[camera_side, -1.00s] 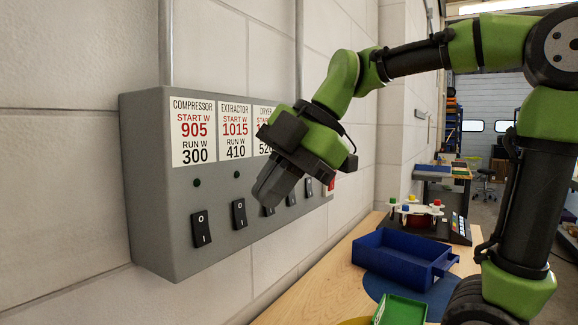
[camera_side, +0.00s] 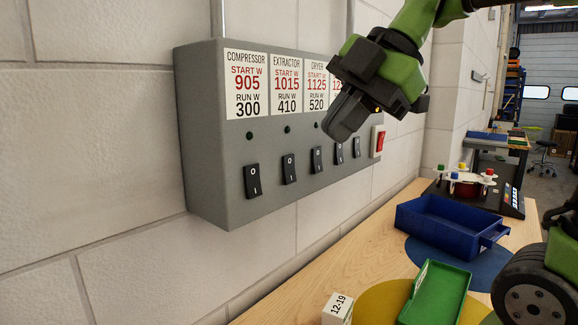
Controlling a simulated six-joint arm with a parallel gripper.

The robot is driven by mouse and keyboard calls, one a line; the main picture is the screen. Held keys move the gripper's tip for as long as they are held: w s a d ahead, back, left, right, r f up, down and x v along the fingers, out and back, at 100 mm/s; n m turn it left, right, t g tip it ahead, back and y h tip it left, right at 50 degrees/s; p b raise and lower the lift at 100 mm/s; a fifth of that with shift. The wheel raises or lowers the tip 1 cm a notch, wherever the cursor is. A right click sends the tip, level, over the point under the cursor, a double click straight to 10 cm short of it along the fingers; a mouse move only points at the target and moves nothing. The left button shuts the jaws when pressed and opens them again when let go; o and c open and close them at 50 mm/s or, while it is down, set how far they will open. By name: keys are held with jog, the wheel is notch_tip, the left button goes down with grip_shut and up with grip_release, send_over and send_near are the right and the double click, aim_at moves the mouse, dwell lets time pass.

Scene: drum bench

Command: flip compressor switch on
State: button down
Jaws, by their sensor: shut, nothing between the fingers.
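The compressor switch (camera_side: 252,181) is the leftmost black rocker on the grey wall box (camera_side: 205,150), below the COMPRESSOR label (camera_side: 246,85). It is marked O at the top and I at the bottom; I cannot tell for sure which half is pressed in. The small lamp (camera_side: 250,135) above it looks dark green and unlit. My gripper (camera_side: 341,121) is shut and empty. It is up and to the right of the compressor switch, in front of the box's right part, and covers part of the right-hand labels.
Several more black rockers, such as the extractor switch (camera_side: 289,168), run to the right, then a red switch (camera_side: 379,141). Below, the bench (camera_side: 300,296) holds a blue bin (camera_side: 450,228), a green tray (camera_side: 436,295) and a white block (camera_side: 337,309). Space before the compressor switch is clear.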

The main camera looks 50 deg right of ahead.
aim_at(254, 181)
jog(key=shift+w+a+f, duration=0.6)
jog(key=shift+w+f, duration=0.8)
jog(key=shift+f, duration=0.05)
jog(key=shift+w+a+f, duration=0.6)
jog(key=shift+w+f, duration=0.8)
jog(key=shift+f, duration=0.05)
jog(key=shift+w+a+f, duration=0.6)
jog(key=shift+w+f, duration=0.8)
jog(key=shift+f, duration=0.05)
jog(key=shift+w+f, duration=0.1)
jog(key=shift+w, duration=0.2)
